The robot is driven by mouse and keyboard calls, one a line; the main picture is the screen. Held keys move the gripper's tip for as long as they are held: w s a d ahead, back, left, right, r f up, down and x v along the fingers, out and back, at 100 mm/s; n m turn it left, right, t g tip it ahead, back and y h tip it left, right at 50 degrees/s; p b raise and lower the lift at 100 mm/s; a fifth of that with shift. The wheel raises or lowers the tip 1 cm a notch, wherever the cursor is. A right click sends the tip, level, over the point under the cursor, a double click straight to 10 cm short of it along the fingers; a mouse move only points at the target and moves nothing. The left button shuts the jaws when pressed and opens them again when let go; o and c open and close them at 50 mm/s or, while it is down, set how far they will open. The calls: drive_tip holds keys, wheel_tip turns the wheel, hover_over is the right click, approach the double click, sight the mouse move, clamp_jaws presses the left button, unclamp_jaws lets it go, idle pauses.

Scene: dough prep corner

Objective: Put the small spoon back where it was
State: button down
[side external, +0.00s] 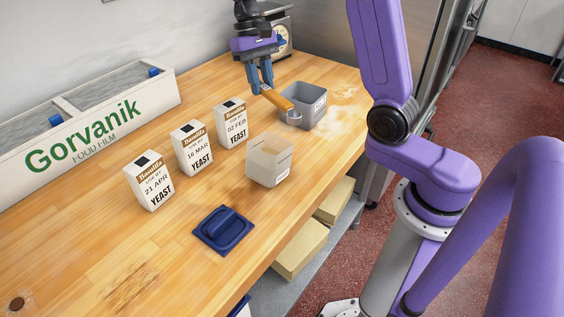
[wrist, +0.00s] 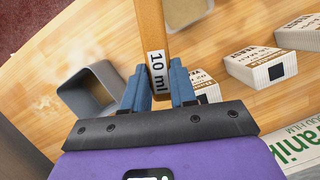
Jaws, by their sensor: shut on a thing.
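The small spoon has an orange-brown wooden handle (side external: 278,100) and a metal bowl (side external: 294,118). My gripper (side external: 261,86) is shut on the handle near its end and holds the spoon tilted, bowl end lower. In the side view the bowl overlaps the near side of an open grey tub (side external: 311,113); whether it is above the tub or in front of it I cannot tell. In the wrist view the handle (wrist: 151,28) between my blue fingers (wrist: 158,88) carries a "10 ml" label, and its bowl is out of view. The grey tub (wrist: 73,94) is left of the handle there.
A clear tub (side external: 283,172) with pale contents stands nearer the front. Three yeast cartons (side external: 194,150) stand in a row to the left. A blue lid (side external: 222,231) lies near the front edge. A Gorvanik film box (side external: 100,125) and a scale (side external: 283,36) stand behind. White powder (side external: 343,95) lies right of the grey tub.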

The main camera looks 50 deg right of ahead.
idle(0.3)
drive_tip(key=shift+r, duration=2.5)
